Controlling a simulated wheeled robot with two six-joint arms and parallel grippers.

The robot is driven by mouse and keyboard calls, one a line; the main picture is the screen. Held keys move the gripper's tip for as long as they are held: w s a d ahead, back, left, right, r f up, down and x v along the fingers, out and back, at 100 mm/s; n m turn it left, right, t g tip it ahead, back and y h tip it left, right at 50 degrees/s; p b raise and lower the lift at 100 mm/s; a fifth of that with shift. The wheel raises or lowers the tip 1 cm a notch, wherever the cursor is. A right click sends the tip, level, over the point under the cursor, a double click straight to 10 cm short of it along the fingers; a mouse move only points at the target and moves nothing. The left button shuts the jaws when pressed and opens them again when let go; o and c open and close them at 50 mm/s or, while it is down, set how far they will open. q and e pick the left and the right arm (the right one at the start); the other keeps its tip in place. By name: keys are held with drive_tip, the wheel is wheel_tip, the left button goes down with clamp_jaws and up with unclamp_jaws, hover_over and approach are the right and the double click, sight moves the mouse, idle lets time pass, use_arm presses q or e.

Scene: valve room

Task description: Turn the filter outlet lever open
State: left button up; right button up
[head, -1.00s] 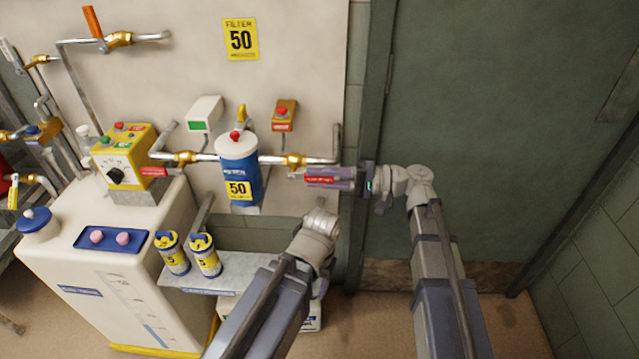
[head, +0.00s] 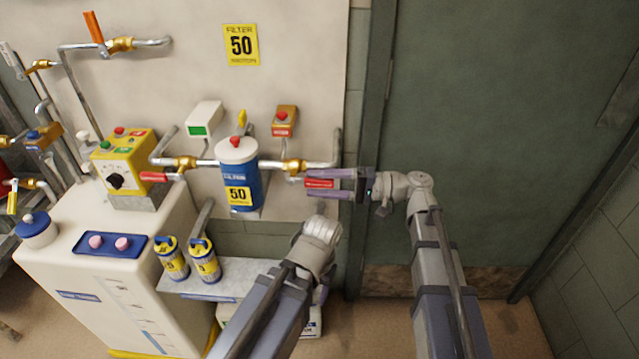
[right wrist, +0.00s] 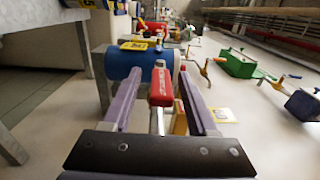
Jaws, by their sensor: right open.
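The filter outlet lever (head: 319,183) has a red handle and sits on the brass valve (head: 292,166) right of the blue filter housing (head: 246,187). Its handle points right, roughly along the pipe. My right gripper (head: 318,184) comes from the right and is open, with one purple finger above the handle and one below. In the right wrist view the red handle (right wrist: 161,88) lies between the two spread fingers, with gaps on both sides. My left arm (head: 315,240) is low in front of the wall; its jaws cannot be made out.
Another red lever (head: 153,177) is on the pipe left of the housing. A yellow control box (head: 128,160) stands on the white tank (head: 105,270). Two yellow-and-blue canisters (head: 204,262) stand on a shelf (head: 210,285) below. The green door (head: 490,120) is at right.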

use_arm(q)
drive_tip(key=shift+f, duration=0.1)
use_arm(e)
drive_tip(key=d, duration=0.7)
drive_tip(key=shift+w+d, duration=0.15)
drive_tip(key=shift+d, duration=0.25)
use_arm(q)
drive_tip(key=shift+s, duration=0.1)
use_arm(e)
drive_tip(key=shift+f, duration=0.1)
